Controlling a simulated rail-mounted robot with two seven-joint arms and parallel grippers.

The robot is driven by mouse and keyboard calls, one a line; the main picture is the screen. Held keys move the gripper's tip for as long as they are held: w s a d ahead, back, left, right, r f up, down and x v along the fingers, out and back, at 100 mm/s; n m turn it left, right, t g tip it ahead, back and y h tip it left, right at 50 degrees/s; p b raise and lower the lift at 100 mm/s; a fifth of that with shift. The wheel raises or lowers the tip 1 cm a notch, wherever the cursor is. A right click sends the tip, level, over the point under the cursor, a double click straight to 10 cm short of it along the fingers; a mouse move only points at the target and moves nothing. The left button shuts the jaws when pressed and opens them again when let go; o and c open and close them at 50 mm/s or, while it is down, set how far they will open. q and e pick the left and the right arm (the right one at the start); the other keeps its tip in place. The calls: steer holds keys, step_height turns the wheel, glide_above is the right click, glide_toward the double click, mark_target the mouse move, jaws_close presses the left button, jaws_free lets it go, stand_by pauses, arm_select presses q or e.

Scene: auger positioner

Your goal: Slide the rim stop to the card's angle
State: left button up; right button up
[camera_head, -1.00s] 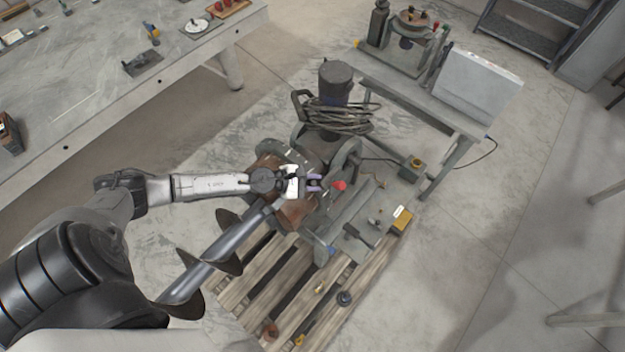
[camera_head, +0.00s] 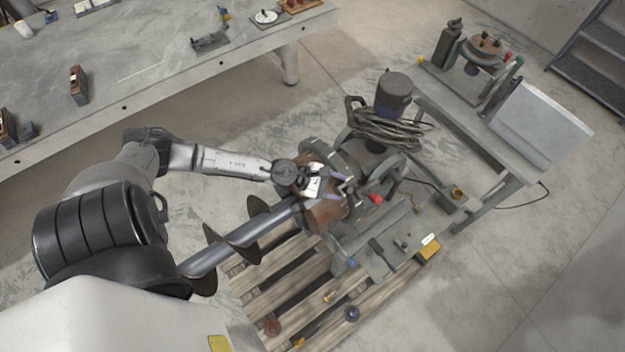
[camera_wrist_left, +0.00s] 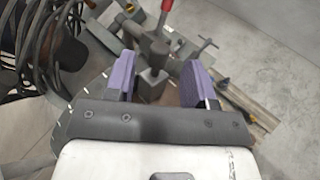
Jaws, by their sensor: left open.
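The positioner (camera_head: 385,180) stands on a wooden pallet, with a steel auger (camera_head: 240,245) reaching from it to the lower left. My left gripper (camera_head: 346,190) is over the positioner's round plate, its purple fingers apart. A red-tipped handle (camera_head: 376,198) is just right of the fingers. In the left wrist view, a grey clamp block (camera_wrist_left: 155,55), apparently the rim stop, shows between the open fingers (camera_wrist_left: 158,68), with a red handle above it. I cannot tell whether the fingers touch it. A yellow block with a white label (camera_head: 429,249) sits at the base's right end; no angle is readable.
Coiled cable (camera_head: 390,130) hangs around the motor behind the plate. A long workbench (camera_head: 150,65) with small parts is at upper left. A grey stand (camera_head: 470,125) with a white panel (camera_head: 538,125) is at upper right. Open floor lies at lower right.

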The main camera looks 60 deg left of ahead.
arm_select(q)
steer(key=b+v, duration=0.3)
steer(key=v, duration=0.3)
steer(key=shift+s+f, duration=0.15)
steer(key=shift+b+v, duration=0.35)
steer(key=shift+v, duration=1.25)
